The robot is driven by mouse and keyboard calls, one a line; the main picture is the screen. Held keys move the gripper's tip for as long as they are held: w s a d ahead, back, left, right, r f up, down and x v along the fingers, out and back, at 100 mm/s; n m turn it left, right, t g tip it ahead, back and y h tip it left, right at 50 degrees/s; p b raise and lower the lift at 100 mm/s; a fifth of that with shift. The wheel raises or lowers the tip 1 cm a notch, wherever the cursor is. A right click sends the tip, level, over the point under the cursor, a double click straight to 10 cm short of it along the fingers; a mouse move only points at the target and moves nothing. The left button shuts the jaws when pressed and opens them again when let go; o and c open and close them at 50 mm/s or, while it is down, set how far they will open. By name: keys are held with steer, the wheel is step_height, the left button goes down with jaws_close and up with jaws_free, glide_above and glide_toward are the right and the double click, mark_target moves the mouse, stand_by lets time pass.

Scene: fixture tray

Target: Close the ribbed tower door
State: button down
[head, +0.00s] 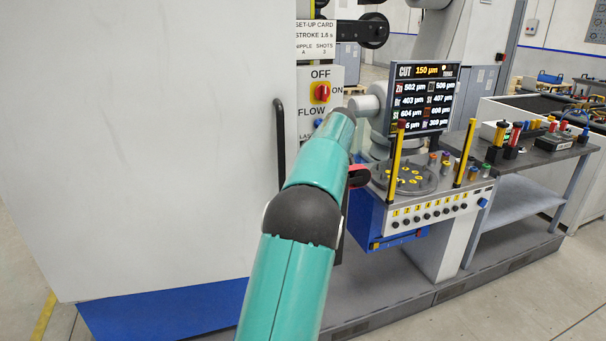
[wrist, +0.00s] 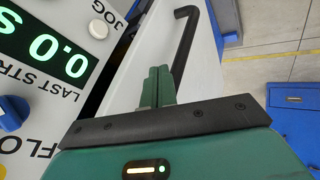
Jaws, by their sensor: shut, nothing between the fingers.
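A large white door panel (head: 150,130) with a blue lower band fills the left of the head view and appears to stand open. No ribs can be made out on it. Its black bar handle (head: 279,145) is upright near the panel's right edge. In the wrist view the white door face (wrist: 205,70) carries the same black handle (wrist: 185,40). My gripper (wrist: 158,75) is shut and empty, its green fingers beside the handle's near end and overlapping it in view. Whether they touch the handle or door I cannot tell. My arm hides the gripper in the head view.
A control panel with a red knob (head: 322,92) stands right of the door; its green-digit display (wrist: 42,42) shows at the wrist view's left. A dark gap separates panel and door. A screen (head: 424,95), a round fixture tray (head: 405,178) and yellow posts stand further right.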

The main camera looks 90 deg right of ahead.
steer(key=v, duration=0.6)
steer(key=shift+s+r, duration=0.2)
steer(key=shift+s, duration=0.2)
